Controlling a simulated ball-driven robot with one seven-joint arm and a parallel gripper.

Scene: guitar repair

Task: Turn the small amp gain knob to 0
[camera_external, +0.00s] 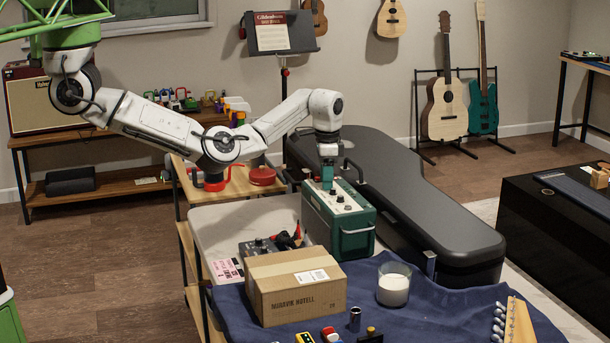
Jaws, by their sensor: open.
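The small amp (353,226) is a dark green box with a pale top panel. It stands on the work table behind the cardboard box. Several small knobs (344,202) show on its top panel, but they are too small to read their settings or labels. My gripper (328,188) points down at the left part of the amp's top panel. Its green fingers are at or just above the panel; I cannot tell whether they touch it. The fingers are open. They hide part of the panel, and I cannot tell which knob is between or below them.
A cardboard box (296,298) stands in front of the amp, with a dark pedal (258,248) to its left rear. A glass candle (394,285) is on the blue cloth (440,310). A black guitar case (400,185) lies close behind and right of the amp.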

